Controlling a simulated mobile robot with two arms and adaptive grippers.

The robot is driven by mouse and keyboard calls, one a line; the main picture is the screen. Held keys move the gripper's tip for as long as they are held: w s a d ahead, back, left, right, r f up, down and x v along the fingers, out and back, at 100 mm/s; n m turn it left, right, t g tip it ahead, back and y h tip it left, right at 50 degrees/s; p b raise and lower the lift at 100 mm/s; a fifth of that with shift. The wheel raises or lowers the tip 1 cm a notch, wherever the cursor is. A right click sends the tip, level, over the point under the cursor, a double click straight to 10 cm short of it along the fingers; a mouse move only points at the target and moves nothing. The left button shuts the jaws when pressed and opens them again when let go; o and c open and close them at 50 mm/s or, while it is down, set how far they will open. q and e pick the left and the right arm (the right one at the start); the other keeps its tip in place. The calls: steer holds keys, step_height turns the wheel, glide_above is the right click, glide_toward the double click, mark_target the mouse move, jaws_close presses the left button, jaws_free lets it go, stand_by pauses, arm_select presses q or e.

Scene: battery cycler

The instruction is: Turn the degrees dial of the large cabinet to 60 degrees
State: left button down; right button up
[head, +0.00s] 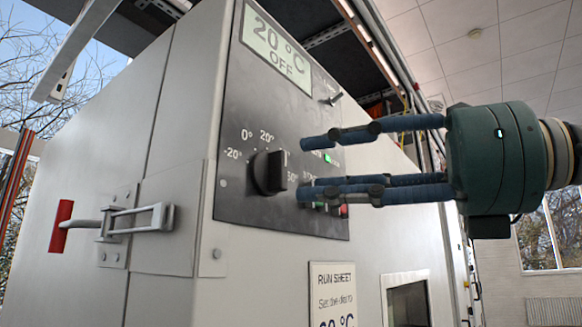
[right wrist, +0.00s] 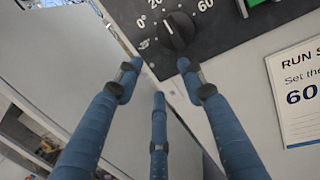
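The degrees dial (head: 268,172) is a black round knob with a raised grip bar on the dark panel (head: 240,120) of the large grey cabinet (head: 185,100). Marks -20°, 0° and 20° show around it; others are partly hidden by my fingers. The display (head: 277,45) above reads 20 °C OFF. My right gripper (head: 302,168) has its blue fingers spread, empty and pointing at the panel, right of the dial. In the right wrist view the dial (right wrist: 179,30) lies beyond the open fingertips (right wrist: 158,78), apart from them, with 60 to its right. My left gripper is out of view.
A run sheet (head: 333,290) on the cabinet below the panel mentions setting the dial and 60 °C. A small toggle switch (head: 331,99) sticks out of the panel near the display. A latch (head: 140,219) with a red handle (head: 61,226) projects at the left.

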mark_target(283, 171)
steer(key=s+d+r+m+t+h, duration=0.1)
steer(key=d+r+t+h, duration=0.1)
steer(key=d+r+t, duration=0.15)
steer(key=shift+g, duration=0.35)
steer(key=p+x, duration=0.1)
steer(key=x, duration=0.2)
steer(key=p+x, duration=0.1)
steer(key=x, duration=0.1)
steer(key=f+p+x, duration=0.1)
steer(key=x, duration=0.2)
steer(key=shift+w, duration=0.4)
steer(key=shift+p+x, duration=0.4)
steer(key=shift+x, duration=0.5)
steer(key=shift+f, duration=0.2)
steer(key=shift+d, duration=0.1)
steer(key=shift+c, duration=0.2)
jaws_close()
